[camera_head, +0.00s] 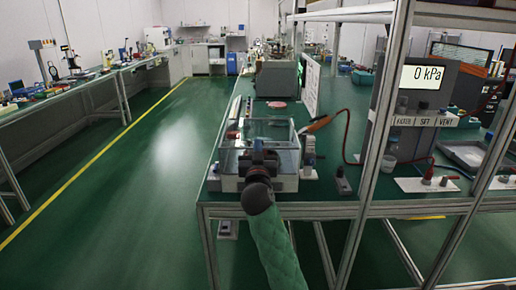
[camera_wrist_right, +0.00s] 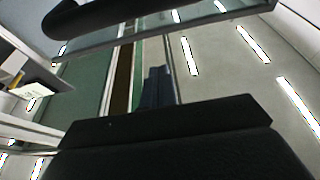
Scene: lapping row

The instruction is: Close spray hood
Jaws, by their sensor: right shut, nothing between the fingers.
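The spray hood (camera_head: 285,160) is a clear-walled box with a grey frame, standing at the near left end of the green bench. Its clear panels show above a light base, but my gripper hides part of its front and I cannot tell how far open it is. My right gripper (camera_head: 258,156) is in front of the hood, shut and empty. In the right wrist view the shut fingers (camera_wrist_right: 156,86) point up the picture, under a clear panel with a grey edge (camera_wrist_right: 190,36). A black rounded bar (camera_wrist_right: 150,14) crosses above them. My left gripper is out of view.
The green bench (camera_head: 330,125) carries a grey box (camera_head: 277,79) behind the hood and an orange-tipped tool with a red cable right of it. A metal frame post (camera_head: 378,130) and a 0 kPa gauge (camera_head: 422,77) stand at right. The floor at left is clear.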

